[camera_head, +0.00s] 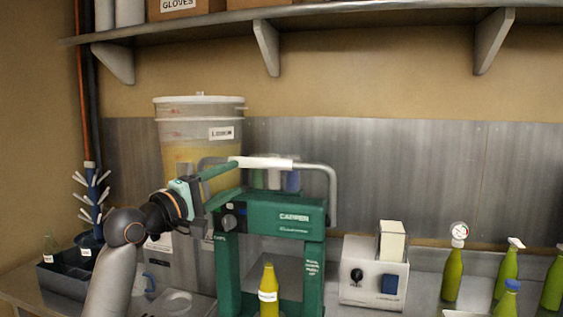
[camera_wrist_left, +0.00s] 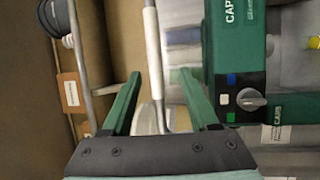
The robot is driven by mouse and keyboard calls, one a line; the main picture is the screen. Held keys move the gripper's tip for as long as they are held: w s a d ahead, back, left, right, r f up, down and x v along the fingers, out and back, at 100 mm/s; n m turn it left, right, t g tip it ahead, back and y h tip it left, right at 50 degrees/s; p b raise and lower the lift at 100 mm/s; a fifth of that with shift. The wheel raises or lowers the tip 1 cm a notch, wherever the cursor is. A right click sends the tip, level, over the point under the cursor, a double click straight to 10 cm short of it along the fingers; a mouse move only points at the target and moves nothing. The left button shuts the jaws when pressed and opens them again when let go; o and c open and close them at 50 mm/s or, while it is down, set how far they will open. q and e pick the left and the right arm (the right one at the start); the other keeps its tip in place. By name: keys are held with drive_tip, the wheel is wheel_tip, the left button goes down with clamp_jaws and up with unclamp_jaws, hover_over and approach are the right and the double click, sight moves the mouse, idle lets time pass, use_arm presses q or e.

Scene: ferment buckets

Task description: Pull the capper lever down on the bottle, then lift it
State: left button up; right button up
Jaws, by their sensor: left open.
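The green capper (camera_head: 262,217) stands on the counter in the head view. Its lever is a silver bar with a white grip (camera_head: 268,163), raised above the body. A yellow-green bottle (camera_head: 268,293) stands upright between the capper's legs. My left gripper (camera_head: 238,177) is open at the left end of the white grip. In the left wrist view the lever (camera_wrist_left: 153,60) runs between the two green fingers of my left gripper (camera_wrist_left: 160,73), with gaps on both sides. I cannot tell whether it lies within finger depth. The capper body (camera_wrist_left: 236,45) is at right there.
A lidded bucket (camera_head: 200,130) stands behind my left arm. A white box with a knob (camera_head: 373,280) is right of the capper, then several green bottles (camera_head: 453,275). A blue bottle tree (camera_head: 92,200) and dark crate (camera_head: 75,275) are at left. A shelf (camera_head: 350,20) hangs above.

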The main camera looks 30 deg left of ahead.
sight(255, 164)
use_arm(q)
drive_tip(key=p+x, duration=0.1)
drive_tip(key=x, duration=0.2)
drive_tip(key=p+x, duration=0.1)
drive_tip(key=x, duration=0.3)
drive_tip(key=r+p+x, duration=0.1)
drive_tip(key=x, duration=0.3)
drive_tip(key=shift+d+p, duration=0.1)
drive_tip(key=shift+p, duration=0.3)
drive_tip(key=shift+w+d, duration=0.1)
drive_tip(key=shift+w, duration=0.5)
drive_tip(key=shift+c, duration=0.2)
clamp_jaws()
